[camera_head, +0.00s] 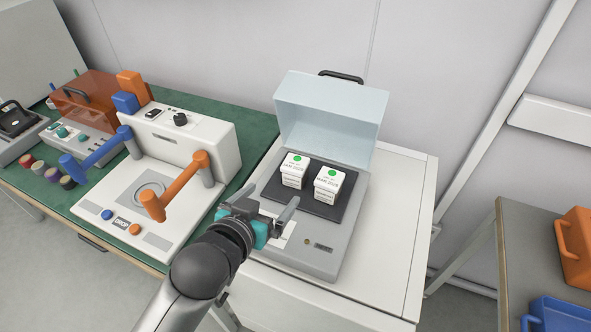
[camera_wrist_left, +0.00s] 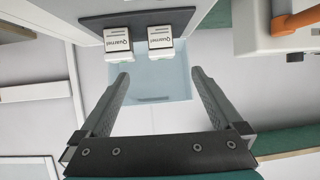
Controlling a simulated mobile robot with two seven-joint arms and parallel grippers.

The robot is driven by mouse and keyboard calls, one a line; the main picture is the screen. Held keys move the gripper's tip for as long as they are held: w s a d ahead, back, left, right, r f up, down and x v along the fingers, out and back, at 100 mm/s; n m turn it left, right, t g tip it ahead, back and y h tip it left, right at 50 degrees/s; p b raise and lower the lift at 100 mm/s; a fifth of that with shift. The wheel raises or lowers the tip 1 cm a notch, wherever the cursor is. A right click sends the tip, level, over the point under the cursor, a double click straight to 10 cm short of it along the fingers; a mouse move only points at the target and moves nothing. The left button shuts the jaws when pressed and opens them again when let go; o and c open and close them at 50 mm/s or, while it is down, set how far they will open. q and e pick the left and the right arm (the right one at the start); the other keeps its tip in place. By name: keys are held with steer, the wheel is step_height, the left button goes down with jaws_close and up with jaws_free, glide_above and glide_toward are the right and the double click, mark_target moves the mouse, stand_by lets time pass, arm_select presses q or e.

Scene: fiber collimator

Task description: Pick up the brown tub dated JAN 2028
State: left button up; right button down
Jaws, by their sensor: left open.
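No plainly brown tub shows. Two small white-labelled tubs stand on a dark pad in a grey case, a left one (camera_head: 294,170) and a right one (camera_head: 328,186). Each has a green dot and a printed date on top, too small to read surely. The wrist view sees them from the front, sides reversed: the left tub (camera_wrist_left: 160,42) and right tub (camera_wrist_left: 118,44) bear dark print. My left gripper (camera_head: 268,208) is open and empty over the case's front left, short of the tubs. Its two fingers (camera_wrist_left: 160,80) are apart. My right gripper is out of view.
The case's pale blue lid (camera_head: 330,112) stands open behind the tubs. A white press (camera_head: 150,190) with orange and blue handles stands left on the green bench. Several small coloured jars (camera_head: 52,175) stand farther left. Orange and blue bins (camera_head: 560,318) are at right.

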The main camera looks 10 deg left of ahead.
arm_select(q)
steer(key=b, duration=0.2)
glide_toward(295, 164)
steer(key=shift+t, duration=0.3)
steer(key=x, duration=0.5)
steer(key=shift+d+f, duration=0.25)
steer(key=shift+f, duration=0.15)
steer(key=shift+a+b+x, duration=0.2)
steer(key=shift+b+x, duration=0.55)
steer(key=shift+x, duration=1.85)
steer(key=shift+c, duration=0.4)
steer(key=c, duration=1.5)
steer(key=shift+o, duration=0.2)
steer(key=shift+r, duration=0.1)
